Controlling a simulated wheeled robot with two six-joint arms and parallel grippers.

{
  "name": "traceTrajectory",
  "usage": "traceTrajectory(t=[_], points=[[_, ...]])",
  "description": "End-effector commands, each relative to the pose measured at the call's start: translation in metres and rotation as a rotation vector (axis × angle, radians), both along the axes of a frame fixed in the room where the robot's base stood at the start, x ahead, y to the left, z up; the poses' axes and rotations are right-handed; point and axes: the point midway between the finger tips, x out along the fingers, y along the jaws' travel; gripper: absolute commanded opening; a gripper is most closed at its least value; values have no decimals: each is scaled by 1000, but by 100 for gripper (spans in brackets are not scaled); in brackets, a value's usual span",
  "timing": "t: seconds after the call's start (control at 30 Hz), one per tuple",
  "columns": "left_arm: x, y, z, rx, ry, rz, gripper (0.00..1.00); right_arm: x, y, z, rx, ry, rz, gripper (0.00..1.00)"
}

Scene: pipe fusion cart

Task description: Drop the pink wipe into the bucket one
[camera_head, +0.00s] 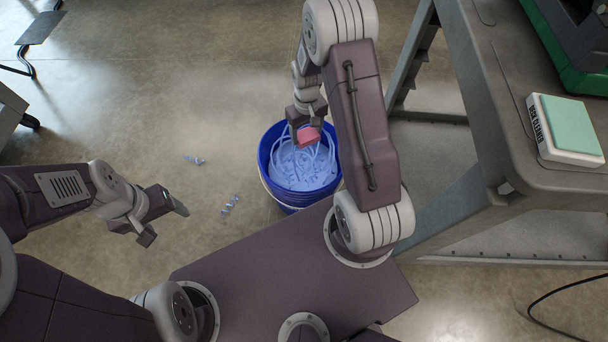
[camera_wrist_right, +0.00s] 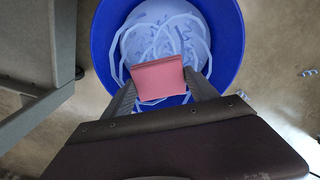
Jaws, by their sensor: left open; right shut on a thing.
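The pink wipe (camera_head: 308,135) is held in my right gripper (camera_head: 306,126), whose fingers are shut on it. In the right wrist view the wipe (camera_wrist_right: 158,78) sits between the fingertips, in front of the bucket's opening. The blue bucket (camera_head: 265,157) stands on the floor below the gripper and holds pale blue curled strips (camera_head: 302,168). Its blue rim (camera_wrist_right: 235,40) also shows in the right wrist view. The wipe is apart from the strips, as far as I can see. My left gripper (camera_head: 165,218) is open and empty, to the left of the bucket.
Two small blue-white shavings (camera_head: 230,205) lie on the floor left of the bucket. A black cable (camera_head: 560,295) is at lower right. The floor at upper left is mostly free.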

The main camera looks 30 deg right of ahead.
Motion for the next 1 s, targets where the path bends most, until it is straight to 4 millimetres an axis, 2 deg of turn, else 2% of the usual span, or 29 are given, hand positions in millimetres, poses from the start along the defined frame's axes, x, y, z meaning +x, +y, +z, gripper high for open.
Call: traceTrajectory(t=[0.03, 0.3, 0.33, 0.4, 0.73, 0.83, 1.0], points=[[0, 0, -10, 0, 0, 0, 71, 0, 0, -9, 0, -1, 0, 29], [0, 0, -8, 0, 0, 0, 71, 0, 0, -7, 0, 0, 0, 29], [0, 0, -8, 0, 0, 0, 71, 0, 0, -7, 0, 0, 0, 72], [0, 0, -8, 0, 0, 0, 71, 0, 0, -7, 0, 0, 0, 92], [0, 0, -6, 0, 0, 0, 71, 0, 0, -4, 0, -1, 0, 92], [0, 0, 6, 0, 0, 0, 71, 1, 0, 13, 0, -2, 0, 92], [0, 0, 31, 0, 0, 0, 71, 1, 0, 54, 0, -2, 0, 92]])
